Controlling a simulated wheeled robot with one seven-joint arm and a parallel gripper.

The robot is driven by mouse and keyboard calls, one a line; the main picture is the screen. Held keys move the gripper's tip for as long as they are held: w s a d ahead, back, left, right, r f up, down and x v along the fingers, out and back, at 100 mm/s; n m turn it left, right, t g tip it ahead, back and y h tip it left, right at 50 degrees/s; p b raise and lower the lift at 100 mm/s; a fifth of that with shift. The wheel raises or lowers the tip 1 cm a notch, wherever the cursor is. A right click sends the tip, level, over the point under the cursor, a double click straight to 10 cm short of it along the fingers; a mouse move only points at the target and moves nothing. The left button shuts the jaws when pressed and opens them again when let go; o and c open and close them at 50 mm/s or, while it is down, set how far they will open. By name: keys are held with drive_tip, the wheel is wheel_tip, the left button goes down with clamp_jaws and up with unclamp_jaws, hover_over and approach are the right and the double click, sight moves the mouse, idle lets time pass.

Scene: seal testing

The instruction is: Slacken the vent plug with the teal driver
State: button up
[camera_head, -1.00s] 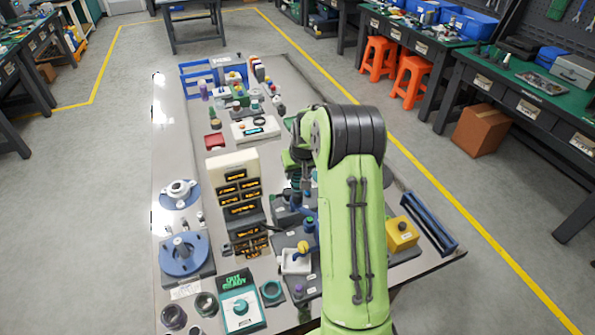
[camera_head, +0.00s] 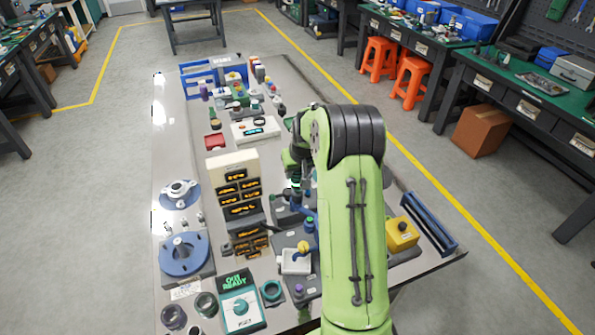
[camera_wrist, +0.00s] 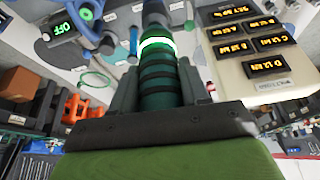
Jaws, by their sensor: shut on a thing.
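My gripper (camera_wrist: 157,88) is shut on the teal driver (camera_wrist: 160,72), a banded cylinder with a bright white-green ring near its far end. In the head view my gripper (camera_head: 293,168) is above the right half of the bench, behind my arm. The driver's lit ring (camera_head: 294,183) shows just below it, near a grey fixture (camera_head: 284,214). The driver's tip runs out of the top of the wrist view, so its contact is hidden. I cannot make out the vent plug for certain.
A cream display unit (camera_head: 226,165) with orange readouts stands left of my gripper. Blue flanges (camera_head: 186,253) and a dial box reading "ready" (camera_head: 240,306) are at the left front.

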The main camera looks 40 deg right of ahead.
drive_tip(key=shift+r+p, duration=2.35)
drive_tip(key=shift+r, duration=1.2)
drive_tip(key=shift+d+f, duration=0.1)
drive_tip(key=shift+f, duration=0.05)
